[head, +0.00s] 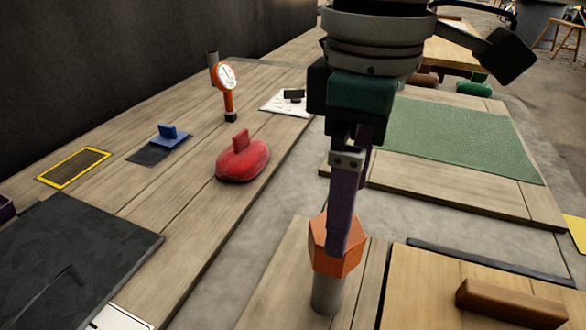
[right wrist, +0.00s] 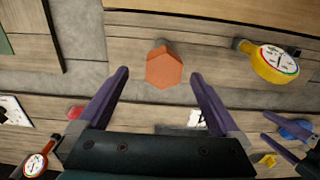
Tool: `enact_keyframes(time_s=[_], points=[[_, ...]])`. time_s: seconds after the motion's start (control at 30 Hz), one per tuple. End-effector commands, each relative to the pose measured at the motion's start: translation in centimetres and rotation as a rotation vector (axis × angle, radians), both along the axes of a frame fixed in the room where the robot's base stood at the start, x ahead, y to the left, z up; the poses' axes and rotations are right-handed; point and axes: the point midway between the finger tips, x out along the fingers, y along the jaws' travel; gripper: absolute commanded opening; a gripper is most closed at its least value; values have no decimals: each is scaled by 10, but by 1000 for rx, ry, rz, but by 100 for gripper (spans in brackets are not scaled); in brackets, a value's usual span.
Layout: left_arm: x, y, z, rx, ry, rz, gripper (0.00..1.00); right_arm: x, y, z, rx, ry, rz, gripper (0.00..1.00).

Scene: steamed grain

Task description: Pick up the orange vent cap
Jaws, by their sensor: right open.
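The orange vent cap (head: 322,245) is a six-sided piece on top of a short grey post (head: 327,293). My right gripper (head: 338,250) hangs over it with its purple fingers pointing down; one finger hides part of the cap. In the right wrist view the cap (right wrist: 164,67) shows between the spread fingertips, with a gap on each side. The right gripper is open and empty. My left gripper (right wrist: 266,128) shows at the right edge of the right wrist view, two purple fingers apart.
A red handled object (head: 243,160), an orange gauge (head: 226,78) and a blue handled piece (head: 167,132) sit on the left bench. A wooden board with a brown bar (head: 510,303) lies right of the post. A green mat (head: 455,135) lies behind it. A yellow gauge (right wrist: 275,62) shows in the right wrist view.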

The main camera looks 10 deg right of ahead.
Motion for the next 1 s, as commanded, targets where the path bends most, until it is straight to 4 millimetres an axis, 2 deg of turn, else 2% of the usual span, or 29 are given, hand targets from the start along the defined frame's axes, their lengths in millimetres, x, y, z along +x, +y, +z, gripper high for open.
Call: enact_keyframes(time_s=[0.3,0.4,0.63,1.0], points=[[0,-2,-18,-6,0,3,100,-5,5,-48,1,1,0,100],[0,-2,-19,-5,0,4,100,-5,5,-55,1,-1,1,100],[0,-1,-18,-5,1,3,100,-4,5,-55,1,-2,2,100],[0,1,-19,4,0,-3,100,-4,5,-55,1,-2,2,60]])
